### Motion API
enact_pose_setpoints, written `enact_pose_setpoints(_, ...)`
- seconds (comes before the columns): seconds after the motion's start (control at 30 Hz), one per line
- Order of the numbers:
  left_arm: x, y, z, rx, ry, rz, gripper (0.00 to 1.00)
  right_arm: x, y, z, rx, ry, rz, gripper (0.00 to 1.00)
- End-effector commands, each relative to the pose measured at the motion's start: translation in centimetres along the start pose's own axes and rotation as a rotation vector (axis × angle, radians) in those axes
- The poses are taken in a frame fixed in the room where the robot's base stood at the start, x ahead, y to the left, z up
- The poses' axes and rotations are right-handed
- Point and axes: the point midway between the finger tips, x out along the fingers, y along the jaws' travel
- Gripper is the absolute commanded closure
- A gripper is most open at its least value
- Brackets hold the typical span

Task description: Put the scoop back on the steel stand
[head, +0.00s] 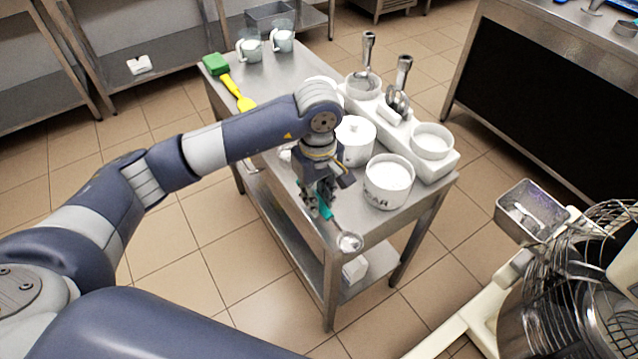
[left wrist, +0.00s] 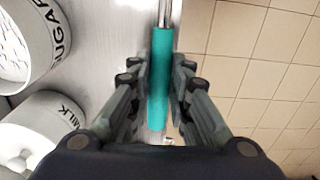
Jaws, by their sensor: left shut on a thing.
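The scoop has a teal handle (head: 325,211) and a round metal bowl (head: 349,242). My left gripper (head: 318,200) is shut on the handle, which also shows between the fingers in the left wrist view (left wrist: 161,60). The scoop is at the near edge of the steel stand (head: 310,225), a cart-like table with a lower shelf. The bowl is by its near corner. I cannot tell whether the scoop touches the top. In the left wrist view the handle runs along the stand's edge, with floor to its right. My right gripper is not in view.
A sugar tub (head: 388,182) and a white tub (head: 355,140) stand close to the left gripper. A white holder (head: 446,165) with bowls and metal scoops lines the far side. A green-yellow brush (head: 230,82) and jugs (head: 250,48) are at the back. A wire-guarded mixer (head: 585,250) is at right.

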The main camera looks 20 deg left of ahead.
Motion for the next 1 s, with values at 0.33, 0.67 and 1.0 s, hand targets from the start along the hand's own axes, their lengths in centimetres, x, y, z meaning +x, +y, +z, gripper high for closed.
enact_pose_setpoints(0.33, 0.4, 2.7, -3.7, 0.001, -0.001, 0.002, 1.00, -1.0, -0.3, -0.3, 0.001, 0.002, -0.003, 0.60)
enact_pose_setpoints(0.67, 3.0, 3.2, -4.4, 0.001, -0.004, -0.003, 1.00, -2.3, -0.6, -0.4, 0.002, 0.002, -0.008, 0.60)
enact_pose_setpoints(1.0, 4.1, 3.2, -4.5, 0.002, 0.000, 0.001, 1.00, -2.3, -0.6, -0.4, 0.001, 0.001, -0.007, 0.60)
